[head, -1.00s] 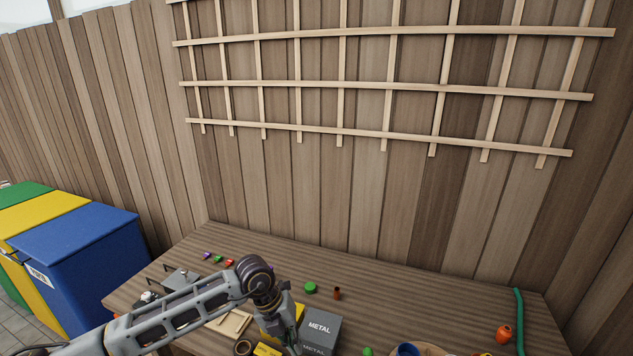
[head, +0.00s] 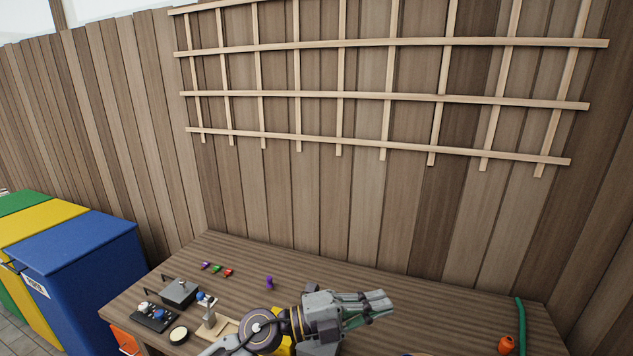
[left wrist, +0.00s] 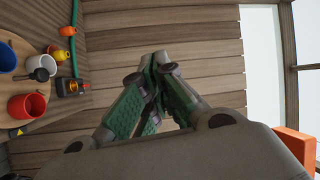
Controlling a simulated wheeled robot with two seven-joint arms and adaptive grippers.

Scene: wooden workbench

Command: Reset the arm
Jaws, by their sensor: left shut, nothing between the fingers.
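My left gripper (head: 385,302) is shut and empty. It is held above the workbench (head: 440,312), its fingers pointing right in the head view, and its arm covers part of the bench. In the left wrist view the green-padded fingers (left wrist: 158,62) come together at their tips, with only bare planks beyond them. My right gripper is not in view.
On the bench's left stand a grey box (head: 180,290), a dark tray (head: 154,316) and small coloured pieces (head: 217,268). A purple object (head: 268,282) stands behind my arm. A red mug (left wrist: 27,106) shows in the left wrist view. Bins (head: 75,255) stand left.

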